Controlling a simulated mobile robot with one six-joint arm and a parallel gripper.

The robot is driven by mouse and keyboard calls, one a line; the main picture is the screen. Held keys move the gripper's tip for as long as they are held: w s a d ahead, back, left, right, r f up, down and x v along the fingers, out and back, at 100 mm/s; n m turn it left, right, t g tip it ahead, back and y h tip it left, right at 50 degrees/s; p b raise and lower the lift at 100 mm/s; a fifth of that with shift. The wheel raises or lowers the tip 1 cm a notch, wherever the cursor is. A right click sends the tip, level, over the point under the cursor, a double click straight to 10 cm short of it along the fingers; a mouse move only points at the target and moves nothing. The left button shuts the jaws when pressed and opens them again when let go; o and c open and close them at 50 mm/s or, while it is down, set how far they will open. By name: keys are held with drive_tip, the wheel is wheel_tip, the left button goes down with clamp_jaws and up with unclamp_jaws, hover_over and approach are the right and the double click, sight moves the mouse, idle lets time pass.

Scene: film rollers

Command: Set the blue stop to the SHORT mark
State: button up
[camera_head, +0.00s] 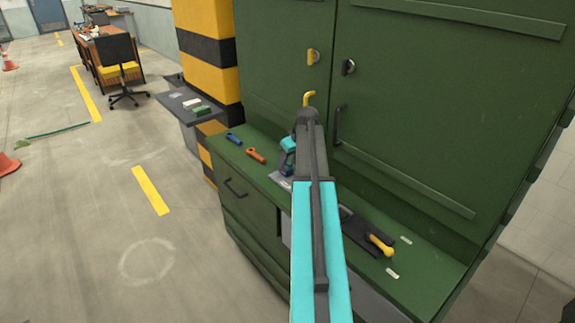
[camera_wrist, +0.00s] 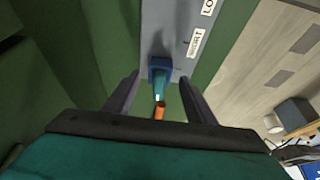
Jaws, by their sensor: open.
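In the wrist view the blue stop (camera_wrist: 160,68) sits on a grey plate (camera_wrist: 163,18). The plate carries a white SHORT label (camera_wrist: 196,42) and, farther up, a label starting "LO" (camera_wrist: 208,7). The stop is just below and left of the SHORT label. My gripper (camera_wrist: 160,76) is open, one dark finger on each side of the stop, with visible gaps. I cannot tell its height above the plate. In the head view my gripper (camera_head: 287,163) is over the green worktop, partly behind my arm. A sliver of the plate (camera_head: 279,180) shows below it; the stop is not clear there.
On the worktop (camera_head: 232,160) lie a blue tool (camera_head: 234,138) and an orange tool (camera_head: 256,155). A yellow-handled thing (camera_head: 380,244) on a dark plate lies to the right. The tall green cabinet (camera_head: 420,100) rises behind. A striped pillar (camera_head: 208,50) stands at left.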

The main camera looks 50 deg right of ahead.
drive_tip(key=shift+x, duration=1.25)
drive_tip(key=shift+c, duration=0.3)
clamp_jaws()
drive_tip(key=shift+s, duration=0.1)
